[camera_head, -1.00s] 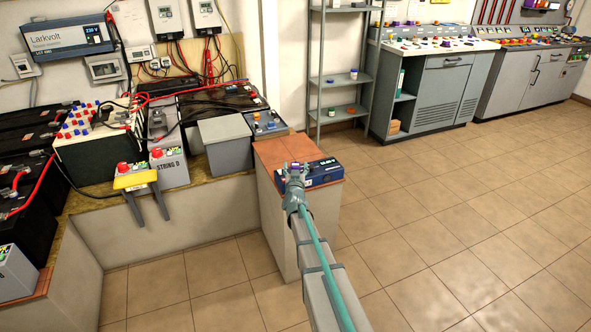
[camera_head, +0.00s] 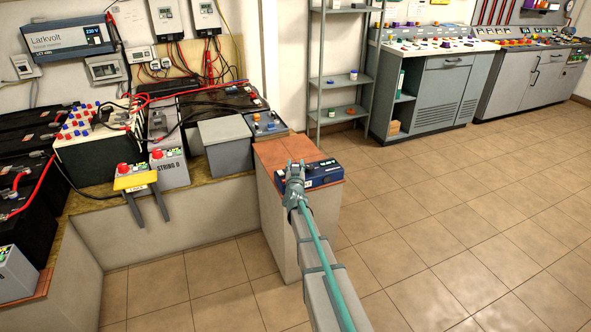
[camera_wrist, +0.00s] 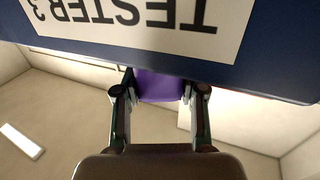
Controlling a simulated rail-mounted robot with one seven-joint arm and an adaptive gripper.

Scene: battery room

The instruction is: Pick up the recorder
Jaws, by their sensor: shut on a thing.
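My gripper (camera_head: 295,170) is at the left end of a blue device (camera_head: 323,174) on top of a tiled pedestal. In the wrist view, my gripper (camera_wrist: 160,105) has its two fingers on either side of a small purple thing (camera_wrist: 158,88) and is shut on it. The blue casing, labelled "TESTER 3" (camera_wrist: 140,22), fills the top of that view and hides part of the purple thing. I cannot tell whether the purple thing is part of the tester or stands against it. No label reading recorder is visible.
The pedestal (camera_head: 285,230) has a red tiled top (camera_head: 283,150). A grey box (camera_head: 228,150) and batteries with cables stand on the ledge to the left. A grey shelf rack (camera_head: 320,85) and control cabinets are behind. The floor at right is clear.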

